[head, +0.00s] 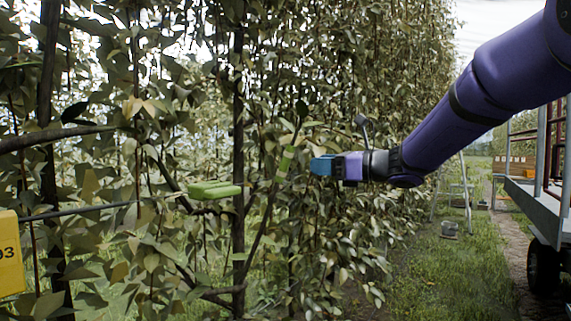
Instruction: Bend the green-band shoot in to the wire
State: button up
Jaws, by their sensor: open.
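The shoot with the green band (285,162) leans up and to the right, out from the dark upright trunk (238,150). Its top ends near a dark leaf. A dark wire (80,211) crosses the left side and is lost among the leaves further right. A light green clip-like piece (213,189) sits left of the trunk, roughly at wire height; I cannot tell what it is fixed to. My gripper (318,166), with blue fingertips, is open just right of the green band. A small gap shows between them in the picture; their depth apart is unclear.
Dense leaves and branches fill the left and middle. A yellow tag (10,252) hangs at the left edge. At right stand a trailer (530,200) with a wheel, a ladder (455,195) and a bucket (449,229). The grass lane (440,275) between is open.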

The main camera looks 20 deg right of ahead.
aim_at(285, 160)
jog(key=x, duration=1)
jog(key=shift+s+f, duration=0.1)
jog(key=shift+s, duration=0.05)
jog(key=shift+a, duration=0.1)
grip_shut()
